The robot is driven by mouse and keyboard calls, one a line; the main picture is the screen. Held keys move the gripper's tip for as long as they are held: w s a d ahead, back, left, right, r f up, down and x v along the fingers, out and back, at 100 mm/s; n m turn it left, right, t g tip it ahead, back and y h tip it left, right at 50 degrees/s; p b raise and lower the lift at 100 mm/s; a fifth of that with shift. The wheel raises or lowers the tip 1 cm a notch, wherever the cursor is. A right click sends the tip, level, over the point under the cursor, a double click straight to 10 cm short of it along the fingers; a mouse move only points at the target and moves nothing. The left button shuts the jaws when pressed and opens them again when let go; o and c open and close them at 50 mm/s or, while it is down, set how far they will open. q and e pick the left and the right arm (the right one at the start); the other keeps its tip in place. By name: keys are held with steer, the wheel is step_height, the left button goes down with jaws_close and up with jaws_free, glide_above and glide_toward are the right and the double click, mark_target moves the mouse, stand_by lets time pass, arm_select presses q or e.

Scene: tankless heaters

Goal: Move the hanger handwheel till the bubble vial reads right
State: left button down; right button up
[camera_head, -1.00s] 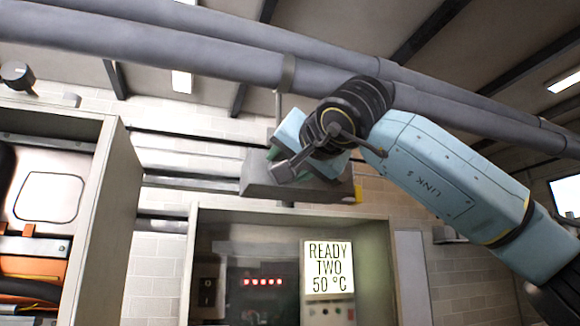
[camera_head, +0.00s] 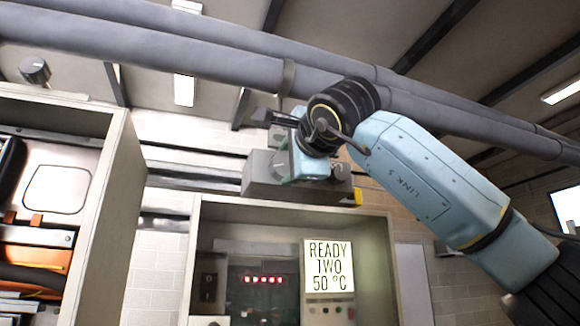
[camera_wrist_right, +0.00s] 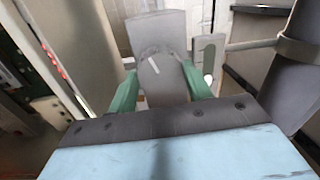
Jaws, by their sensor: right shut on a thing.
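My right gripper (camera_head: 286,152) is up at a grey box below the big pipes in the head view, its wrist and arm coming in from the right. In the right wrist view its two green fingers (camera_wrist_right: 158,68) are closed on the sides of a grey flat piece (camera_wrist_right: 165,30), which I take to be the hanger handwheel. A short white line and a round scale mark show on that piece. In the head view the wrist and gripper hide most of it. I cannot make out the bubble vial or its reading. My left gripper is not in view.
Big grey pipes (camera_head: 190,58) run overhead close to my right wrist. Another open cabinet (camera_head: 118,190) stands at the left.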

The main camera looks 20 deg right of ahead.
steer(key=m+b, duration=0.1)
steer(key=m, duration=0.5)
steer(key=shift+a+h, duration=0.1)
steer(key=shift+h, duration=0.2)
steer(key=m+b, duration=0.1)
steer(key=m, duration=0.4)
steer(key=shift+m, duration=0.4)
steer(key=o, duration=1)
steer(key=shift+s, duration=0.1)
steer(key=s+b, duration=0.1)
steer(key=s, duration=0.3)
steer(key=s+b, duration=0.2)
steer(key=s, duration=0.2)
steer(key=s+b, duration=0.1)
steer(key=s, duration=0.4)
steer(key=shift+s+f+b, duration=0.1)
steer(key=shift+f+b, duration=0.3)
